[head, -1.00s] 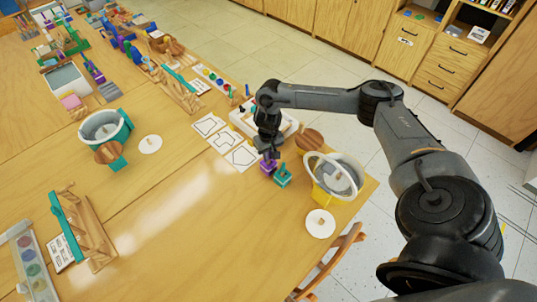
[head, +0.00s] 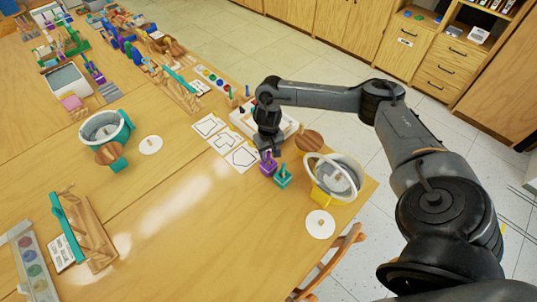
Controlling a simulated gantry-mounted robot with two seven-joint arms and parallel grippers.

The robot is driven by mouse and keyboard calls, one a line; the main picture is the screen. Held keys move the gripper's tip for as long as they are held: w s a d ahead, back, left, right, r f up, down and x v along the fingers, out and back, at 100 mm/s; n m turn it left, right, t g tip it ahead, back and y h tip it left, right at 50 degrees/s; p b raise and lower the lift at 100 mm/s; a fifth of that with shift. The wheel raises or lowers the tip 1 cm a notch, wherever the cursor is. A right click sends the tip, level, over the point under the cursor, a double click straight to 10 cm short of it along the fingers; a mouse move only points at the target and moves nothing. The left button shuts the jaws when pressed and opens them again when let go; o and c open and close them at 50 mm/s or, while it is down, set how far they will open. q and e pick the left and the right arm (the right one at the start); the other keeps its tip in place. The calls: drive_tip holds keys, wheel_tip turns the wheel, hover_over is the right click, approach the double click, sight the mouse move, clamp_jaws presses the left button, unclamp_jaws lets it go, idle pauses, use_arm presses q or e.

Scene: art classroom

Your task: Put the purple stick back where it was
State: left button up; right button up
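A small purple block (head: 268,168) stands on the table's near right part, with what looks like a purple stick (head: 266,157) upright at its top. My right gripper (head: 271,151) points down just above and behind it. The fingers are small and dark, so I cannot tell whether they are open or touch the stick. My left gripper is not in view.
A teal block with a stick (head: 283,178) stands close beside the purple one. A yellow-based bowl (head: 334,178), a wooden disc (head: 309,140) and a white tray (head: 245,122) surround my gripper. White outline cards (head: 222,141) lie left. The table (head: 190,215) is clear in front.

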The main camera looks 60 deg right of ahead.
wheel_tip(320, 180, up, 9)
drive_tip(key=p, duration=0.4)
drive_tip(key=shift+r, duration=0.15)
drive_tip(key=shift+r+p, duration=0.3)
drive_tip(key=shift+p, duration=0.1)
drive_tip(key=shift+w+a, duration=0.1)
drive_tip(key=shift+a, duration=0.1)
drive_tip(key=w+a+f+n+t+y, duration=0.1)
drive_tip(key=w+a+f+n, duration=0.2)
drive_tip(key=a, duration=0.5)
drive_tip(key=w+a+f+n+t, duration=0.1)
drive_tip(key=a+f+n+t, duration=0.2)
drive_tip(key=a, duration=0.6)
drive_tip(key=s+a+n+t+y, duration=0.25)
drive_tip(key=a+n, duration=0.25)
drive_tip(key=a, duration=1.3)
wheel_tip(320, 180, up, 4)
drive_tip(key=s+a+t, duration=0.1)
drive_tip(key=s+a, duration=0.1)
drive_tip(key=a, duration=0.1)
drive_tip(key=s+d+m+g+h, duration=0.2)
drive_tip(key=s+d+g+h, duration=0.1)
drive_tip(key=s+d, duration=0.7)
drive_tip(key=s+g, duration=0.1)
drive_tip(key=s, duration=0.3)
drive_tip(key=shift+s+d, duration=0.3)
drive_tip(key=shift+s, duration=0.05)
